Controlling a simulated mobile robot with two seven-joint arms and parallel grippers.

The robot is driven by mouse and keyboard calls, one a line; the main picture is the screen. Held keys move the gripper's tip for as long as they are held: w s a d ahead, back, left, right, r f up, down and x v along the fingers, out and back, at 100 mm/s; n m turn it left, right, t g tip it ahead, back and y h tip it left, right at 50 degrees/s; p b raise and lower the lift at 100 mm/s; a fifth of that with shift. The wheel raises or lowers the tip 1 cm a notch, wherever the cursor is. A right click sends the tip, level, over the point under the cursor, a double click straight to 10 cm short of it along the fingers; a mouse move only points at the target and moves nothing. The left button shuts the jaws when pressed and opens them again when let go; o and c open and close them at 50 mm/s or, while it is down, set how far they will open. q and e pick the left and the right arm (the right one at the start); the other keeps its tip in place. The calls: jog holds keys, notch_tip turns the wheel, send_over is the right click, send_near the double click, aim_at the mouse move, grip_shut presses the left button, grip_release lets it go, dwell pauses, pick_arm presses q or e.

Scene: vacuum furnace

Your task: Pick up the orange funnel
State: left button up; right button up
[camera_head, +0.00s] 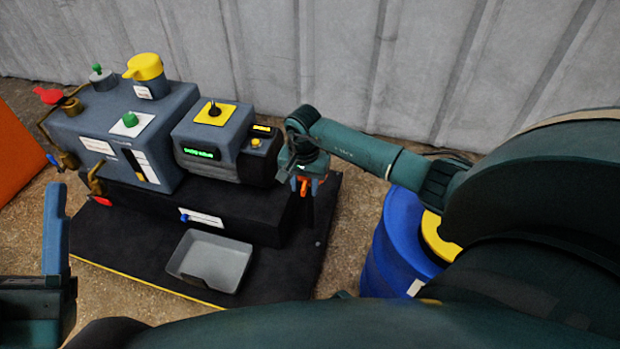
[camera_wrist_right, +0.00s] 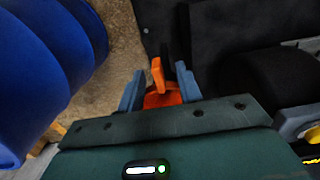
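The orange funnel (camera_wrist_right: 165,98) is between the two blue fingers of my right gripper (camera_wrist_right: 160,80) in the right wrist view. An upright orange part of it rises between the fingertips, with gaps visible on both sides, so the gripper looks open around it. In the head view, only a little orange of the funnel (camera_head: 304,185) shows below my right gripper (camera_head: 306,187), at the right end of the machine. The gripper hides most of the funnel and what supports it. My left gripper (camera_head: 55,235) is at the lower left edge, with one blue finger showing, far from the funnel.
The grey machine (camera_head: 130,140) with valves and knobs stands left of my right gripper. A grey tray (camera_head: 212,262) lies on the black mat (camera_head: 130,250) in front. A blue barrel (camera_head: 395,245) stands to the right. A corrugated wall (camera_head: 330,60) closes the back.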

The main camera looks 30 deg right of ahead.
jog(key=shift+c, duration=0.5)
grip_shut()
jog(key=shift+r, duration=0.15)
